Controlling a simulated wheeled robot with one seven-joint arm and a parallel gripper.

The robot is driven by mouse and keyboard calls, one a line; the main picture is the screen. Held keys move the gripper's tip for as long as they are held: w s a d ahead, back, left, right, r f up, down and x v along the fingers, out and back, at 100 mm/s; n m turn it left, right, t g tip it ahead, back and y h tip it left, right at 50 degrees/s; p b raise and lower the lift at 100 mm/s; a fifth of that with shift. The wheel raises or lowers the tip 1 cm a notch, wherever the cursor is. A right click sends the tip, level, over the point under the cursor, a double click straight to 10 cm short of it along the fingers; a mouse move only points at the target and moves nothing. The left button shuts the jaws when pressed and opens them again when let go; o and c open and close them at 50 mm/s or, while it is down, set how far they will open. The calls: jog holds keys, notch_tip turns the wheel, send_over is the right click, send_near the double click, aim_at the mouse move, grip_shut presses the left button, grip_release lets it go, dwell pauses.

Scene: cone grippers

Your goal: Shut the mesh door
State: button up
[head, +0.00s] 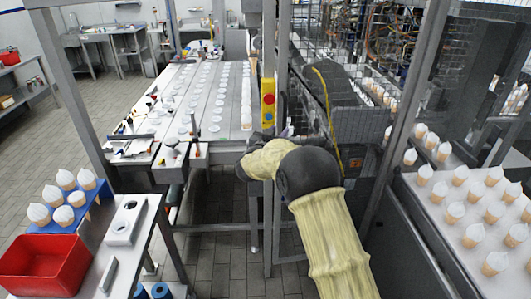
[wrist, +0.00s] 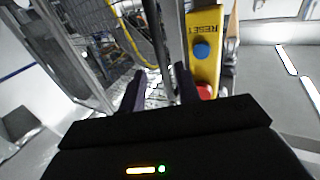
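The mesh door appears as wire mesh in a grey metal frame; mesh (head: 307,50) shows right of the middle post in the head view. In the wrist view, a slanted mesh panel (wrist: 72,38) stands at the upper left. I cannot tell exactly how far it is open. My gripper (wrist: 160,78) shows two dark fingers standing apart in the wrist view. A dark upright bar shows beyond and between them; I cannot tell if they touch it.
A yellow button box (head: 268,103) is on the middle post; it shows close right of my fingers in the wrist view (wrist: 206,45). A conveyor (head: 178,110) lies left behind. A table with cones (head: 440,205) is at right. A red bin (head: 42,262) is front left.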

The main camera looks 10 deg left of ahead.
jog(key=b+v, duration=0.2)
jog(key=v, duration=0.8)
jog(key=shift+s+b, duration=0.25)
jog(key=shift+b, duration=0.15)
jog(key=shift+w+d, duration=0.1)
jog(key=shift+d, duration=0.1)
grip_shut()
jog(key=s+d+f+n+g+y, duration=0.4)
jog(key=s+d+g+y, duration=0.15)
jog(key=d, duration=0.55)
jog(key=s+d+f+g, duration=0.3)
jog(key=s+d, duration=0.2)
jog(key=s, duration=0.3)
jog(key=s+d+f+g, duration=0.2)
jog(key=s+d, duration=0.3)
jog(key=s, duration=0.4)
jog(key=s+d+f+m+g, duration=0.1)
jog(key=s+d+f+g, duration=0.2)
jog(key=s, duration=0.6)
jog(key=d+g+h, duration=0.1)
jog(key=d, duration=0.1)
jog(key=shift+d+f, duration=0.3)
jog(key=shift+f, duration=0.05)
